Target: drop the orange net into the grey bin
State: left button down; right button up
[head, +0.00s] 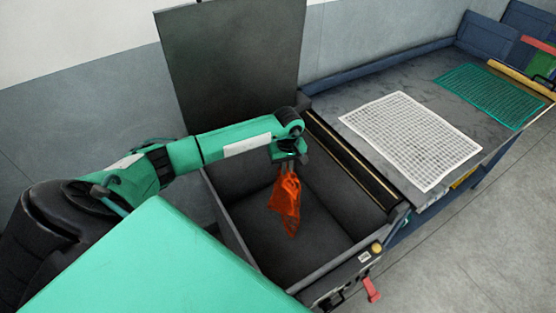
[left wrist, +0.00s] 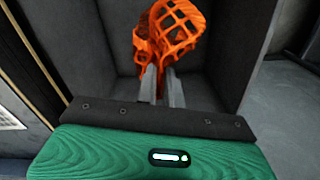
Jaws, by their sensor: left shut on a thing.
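The orange net (head: 286,202) hangs folded from my left gripper (head: 287,163), which is shut on its upper part. In the left wrist view the net (left wrist: 168,35) shows at the tips of the two grey fingers of the left gripper (left wrist: 160,78). The grey bin (head: 225,222) is open, with its dark lid raised at the back. In the head view the net hangs over the bin's opening, above its bare floor. I cannot tell how far the net's lower end is from the floor. My right gripper is not in view.
A workbench (head: 345,95) stands right of the bin, with a white net (head: 412,138) and a green net (head: 490,94) lying flat on it. A red handle (head: 371,290) sticks out at the bin's front. The bin's raised lid (head: 232,75) stands behind the arm.

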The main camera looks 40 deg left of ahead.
pick_arm(q)
jog(key=shift+f, duration=0.7)
jog(key=shift+c, duration=1.4)
grip_release()
notch_tip(320, 180, up, 6)
jog(key=shift+f+p, duration=0.2)
jog(key=shift+p, duration=0.9)
